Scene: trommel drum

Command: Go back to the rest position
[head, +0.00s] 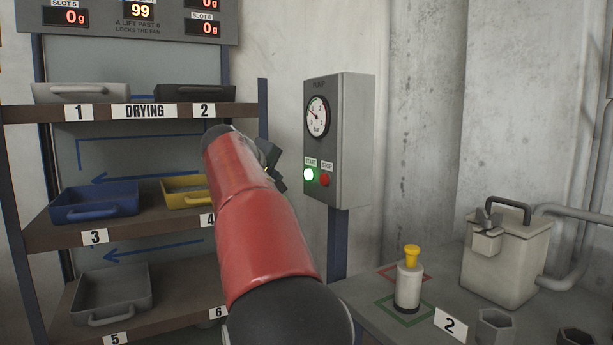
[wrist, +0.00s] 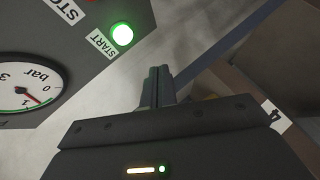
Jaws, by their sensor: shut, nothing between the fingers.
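My gripper (wrist: 157,88) is shut and empty. In the wrist view its closed fingers stand just below and right of the lit green START button (wrist: 122,34), apart from it. In the head view my red arm reaches up the middle, and my gripper (head: 277,178) shows only in part behind it, left of the grey pump box (head: 353,150). The box carries a dial gauge (head: 317,116), the green-lit START button (head: 309,174) and a red STOP button (head: 324,180).
A drying rack left holds a blue tray (head: 95,203), a yellow tray (head: 183,190) and grey trays. My arm hides part of its right side. On the bench right stand a yellow-topped bottle (head: 409,280), a lidded canister (head: 505,258) and hexagonal pieces (head: 494,328). A concrete wall stands behind.

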